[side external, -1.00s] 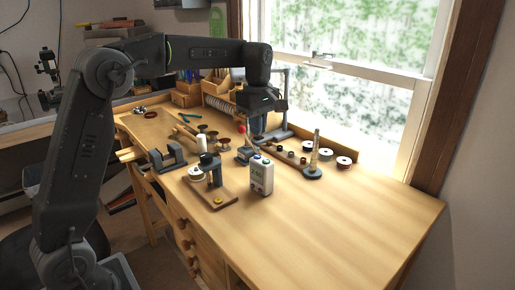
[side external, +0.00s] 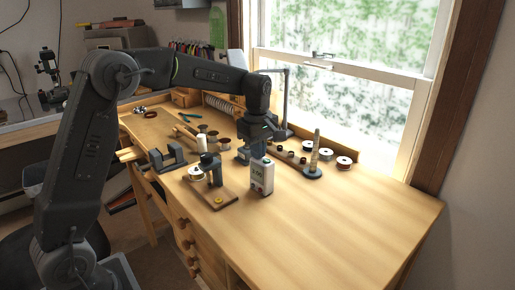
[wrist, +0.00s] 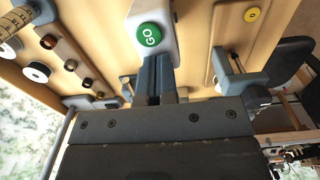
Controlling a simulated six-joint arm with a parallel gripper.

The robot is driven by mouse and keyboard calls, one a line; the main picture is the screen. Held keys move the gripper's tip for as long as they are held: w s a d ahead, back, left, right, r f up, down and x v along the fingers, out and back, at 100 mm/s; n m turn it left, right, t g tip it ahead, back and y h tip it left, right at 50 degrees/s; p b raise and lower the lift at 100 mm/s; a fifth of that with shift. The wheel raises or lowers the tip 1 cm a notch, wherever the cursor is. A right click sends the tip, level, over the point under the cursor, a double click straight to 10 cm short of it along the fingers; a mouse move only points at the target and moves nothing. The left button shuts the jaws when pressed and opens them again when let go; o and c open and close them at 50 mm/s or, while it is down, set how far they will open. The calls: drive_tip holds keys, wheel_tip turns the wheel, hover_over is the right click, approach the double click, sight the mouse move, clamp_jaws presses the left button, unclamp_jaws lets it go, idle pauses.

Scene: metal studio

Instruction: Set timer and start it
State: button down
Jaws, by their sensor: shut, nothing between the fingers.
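A small stand on a wooden base (side external: 222,196) is left of the timer. A tapered post (side external: 314,158) and several spools (side external: 343,163) stand to the right, near the window. A grey holder (side external: 168,156) sits further left. The bench's front right is clear.

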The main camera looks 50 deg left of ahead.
drive_tip(key=shift+s+f, duration=0.15)
drive_tip(key=shift+f, duration=0.65)
wheel_tip(320, 180, up, 16)
drive_tip(key=shift+w+f, duration=0.2)
drive_tip(key=shift+r, duration=0.25)
idle(0.3)
wheel_tip(320, 180, down, 14)
idle(0.6)
